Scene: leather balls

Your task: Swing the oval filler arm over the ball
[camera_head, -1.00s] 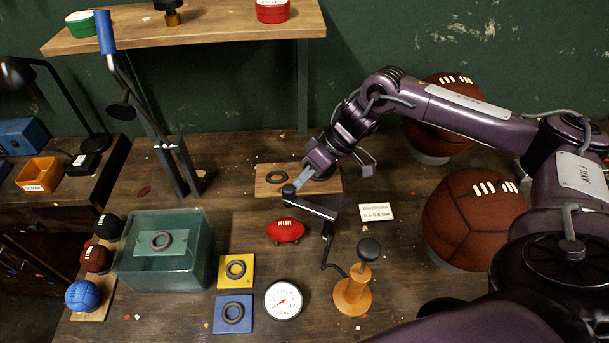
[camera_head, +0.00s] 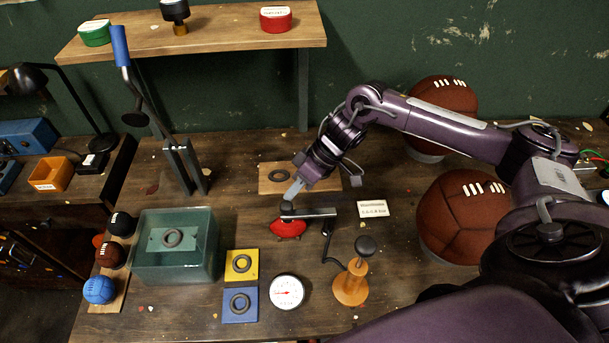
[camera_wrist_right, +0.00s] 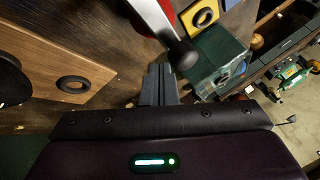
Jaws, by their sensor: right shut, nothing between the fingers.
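The small red oval ball (camera_head: 288,229) sits on its stand on the bench. The dark filler arm (camera_head: 312,213) reaches left from its post, and its knobbed end is over the ball in the head view. My right gripper (camera_head: 291,192) is shut and empty, its fingertips at the knob end of the arm. Whether they touch it I cannot tell. In the right wrist view the shut fingers (camera_wrist_right: 158,84) are beside the dark knob (camera_wrist_right: 183,54), with a bit of the red ball (camera_wrist_right: 142,22) behind the arm. My left gripper is not in view.
A hand pump with wooden base (camera_head: 351,287) and a round gauge (camera_head: 286,292) stand in front. A green water tank (camera_head: 207,262) is left, beside yellow (camera_head: 251,273) and blue pads (camera_head: 229,317). Large brown balls (camera_head: 462,215) stand right, near a small label (camera_head: 372,208).

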